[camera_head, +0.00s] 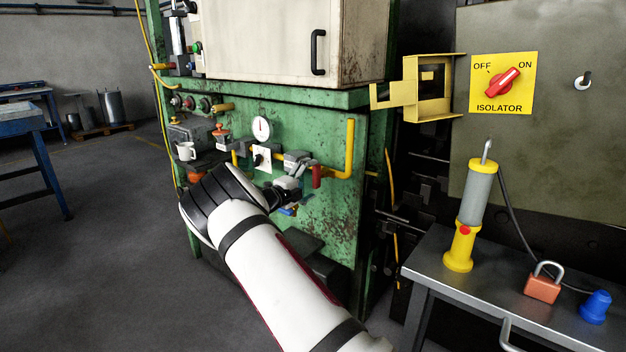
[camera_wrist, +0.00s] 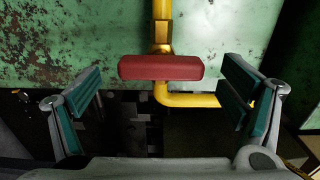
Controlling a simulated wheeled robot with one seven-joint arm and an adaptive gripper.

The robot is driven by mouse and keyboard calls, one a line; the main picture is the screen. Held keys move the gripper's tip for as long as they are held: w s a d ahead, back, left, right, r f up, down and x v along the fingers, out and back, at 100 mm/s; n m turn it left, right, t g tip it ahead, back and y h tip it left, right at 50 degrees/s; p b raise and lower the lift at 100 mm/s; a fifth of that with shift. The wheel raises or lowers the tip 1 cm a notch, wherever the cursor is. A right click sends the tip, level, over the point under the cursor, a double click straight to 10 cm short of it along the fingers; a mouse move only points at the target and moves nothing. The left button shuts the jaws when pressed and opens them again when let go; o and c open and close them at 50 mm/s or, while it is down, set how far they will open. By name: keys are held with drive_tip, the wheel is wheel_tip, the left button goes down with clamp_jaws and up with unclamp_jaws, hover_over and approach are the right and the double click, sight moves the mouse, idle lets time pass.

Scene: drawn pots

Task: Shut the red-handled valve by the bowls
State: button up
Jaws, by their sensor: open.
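The red valve handle (camera_head: 317,176) sits on the yellow pipe on the front of the green machine. In the wrist view the red handle (camera_wrist: 160,67) lies crosswise to the straight pipe run at its brass fitting. My gripper (camera_head: 296,184) is close to the left of the handle in the head view. In the wrist view my gripper (camera_wrist: 162,78) is open, with one finger beyond each end of the handle and gaps on both sides. Neither finger touches it. I see no bowls that I can make out.
The yellow pipe (camera_head: 350,145) rises right of the handle. A gauge (camera_head: 262,129), a white mug (camera_head: 186,151) and a blue handle (camera_head: 289,211) are nearby. At right, a metal bench (camera_head: 440,262) holds a lamp (camera_head: 476,205) and a padlock (camera_head: 543,285).

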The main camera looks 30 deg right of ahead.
drive_tip(key=v, duration=1)
drive_tip(key=shift+a, duration=0.15)
drive_tip(key=shift+s, duration=0.1)
drive_tip(key=s+d+r+m+g+y, duration=0.1)
drive_tip(key=s+r+m+g+y, duration=0.3)
drive_tip(key=s+m, duration=0.8)
drive_tip(key=s+r+m+g+y, duration=0.3)
drive_tip(key=s+r+m+y, duration=0.15)
drive_tip(key=s+m, duration=0.65)
drive_tip(key=s+a+m+t+y, duration=0.1)
drive_tip(key=s+a+m+y, duration=0.2)
drive_tip(key=s+a+m, duration=0.55)
drive_tip(key=s+a+m+y, duration=0.3)
drive_tip(key=s+a, duration=0.1)
drive_tip(key=s, duration=1)
drive_tip(key=s+a+m+t+y, duration=0.1)
drive_tip(key=s+a+m+y, duration=0.2)
drive_tip(key=s+a+m, duration=0.6)
wheel_tip(320, 180, up, 17)
drive_tip(key=s+d+n+t+p, duration=0.1)
drive_tip(key=d+n+t+p, duration=0.1)
drive_tip(key=p, duration=1.2)
drive_tip(key=shift+d+n+t+p, duration=0.3)
drive_tip(key=shift+n+t+p, duration=0.15)
drive_tip(key=shift+n, duration=0.2)
